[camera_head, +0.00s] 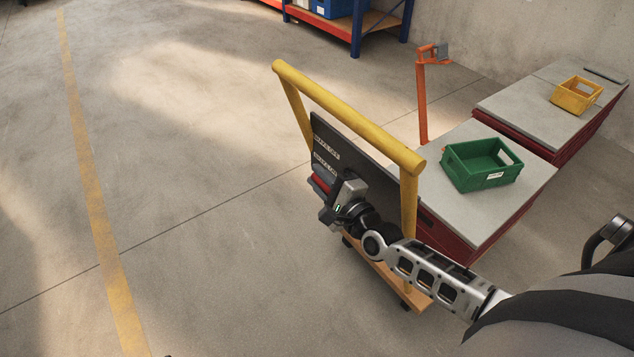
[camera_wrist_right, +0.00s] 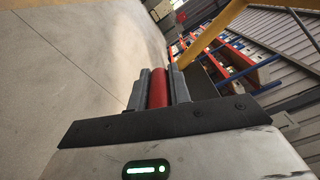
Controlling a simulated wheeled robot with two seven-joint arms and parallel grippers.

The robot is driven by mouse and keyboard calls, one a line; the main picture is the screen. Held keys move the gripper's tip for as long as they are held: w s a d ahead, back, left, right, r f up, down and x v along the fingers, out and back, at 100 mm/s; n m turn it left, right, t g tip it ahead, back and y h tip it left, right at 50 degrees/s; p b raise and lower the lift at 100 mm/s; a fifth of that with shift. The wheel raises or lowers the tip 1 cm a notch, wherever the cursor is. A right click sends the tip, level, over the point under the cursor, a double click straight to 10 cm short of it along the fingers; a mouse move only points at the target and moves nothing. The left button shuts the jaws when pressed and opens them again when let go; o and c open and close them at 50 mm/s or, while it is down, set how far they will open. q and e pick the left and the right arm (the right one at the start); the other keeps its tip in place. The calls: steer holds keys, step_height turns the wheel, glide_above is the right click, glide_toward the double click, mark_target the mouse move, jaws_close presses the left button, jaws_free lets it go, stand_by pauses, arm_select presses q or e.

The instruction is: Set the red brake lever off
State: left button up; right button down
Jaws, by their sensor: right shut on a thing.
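The red brake lever (camera_head: 319,184) is on the dark panel (camera_head: 352,152) of a cart with a yellow handle frame (camera_head: 345,112). My right gripper (camera_head: 326,187) reaches the panel and is shut on the lever. In the right wrist view the red lever (camera_wrist_right: 158,88) sits between the two grey fingers (camera_wrist_right: 157,90). White labels (camera_head: 326,147) are on the panel above the gripper; their text is too small to read surely. The gripper hides part of the lever. My left gripper is not in view.
The cart's wooden deck (camera_head: 385,277) is low, under my right arm. Behind stand grey-topped red cabinets with a green crate (camera_head: 482,165) and a yellow crate (camera_head: 576,95). An orange post (camera_head: 422,100) stands behind the handle. The floor to the left is clear.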

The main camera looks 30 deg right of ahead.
steer(key=shift+d+r+m, duration=0.15)
steer(key=shift+m, duration=0.25)
steer(key=c, duration=1.3)
jaws_free()
steer(key=shift+r, duration=0.1)
steer(key=shift+r, duration=0.2)
steer(key=r, duration=0.1)
steer(key=r+p, duration=0.2)
steer(key=r, duration=0.1)
steer(key=shift+s, duration=0.3)
arm_select(q)
steer(key=p, duration=0.2)
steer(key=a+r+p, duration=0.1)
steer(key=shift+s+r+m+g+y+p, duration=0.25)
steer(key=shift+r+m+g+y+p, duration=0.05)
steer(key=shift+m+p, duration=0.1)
arm_select(e)
steer(key=s+a+r, duration=0.6)
steer(key=s+r, duration=0.2)
steer(key=s, duration=0.3)
steer(key=shift+s+a+r, duration=0.3)
steer(key=shift+s, duration=0.1)
